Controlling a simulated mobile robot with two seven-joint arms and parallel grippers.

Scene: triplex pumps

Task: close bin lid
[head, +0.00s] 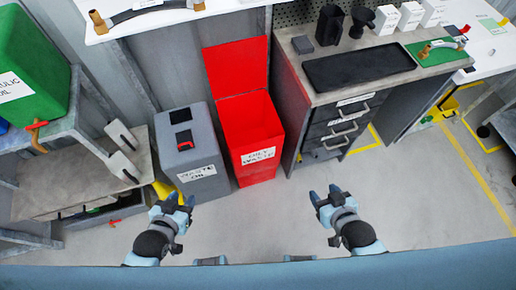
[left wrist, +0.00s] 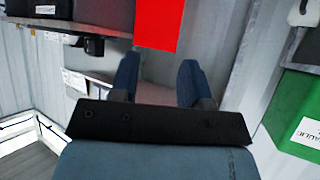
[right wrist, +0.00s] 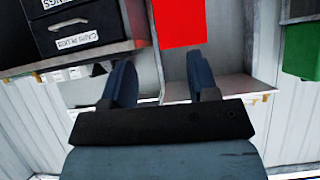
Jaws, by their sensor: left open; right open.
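A red bin (head: 250,140) with a white label stands on the floor between a grey bin and a drawer bench. Its red lid (head: 236,66) is raised upright at the back, and the bin's top is open. Part of something red also shows in the left wrist view (left wrist: 157,22) and the right wrist view (right wrist: 180,20); I cannot tell if it is lid or body. My left gripper (head: 178,200) is open and empty, in front of the grey bin. My right gripper (head: 327,192) is open and empty, to the right of and nearer than the red bin. Neither touches the bin.
The grey waste oil bin (head: 190,150) stands close left of the red bin. A drawer bench (head: 335,125) stands close on the right. A shelf (head: 85,165) with a green container (head: 30,65) is at the left. The floor (head: 260,215) in front is clear.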

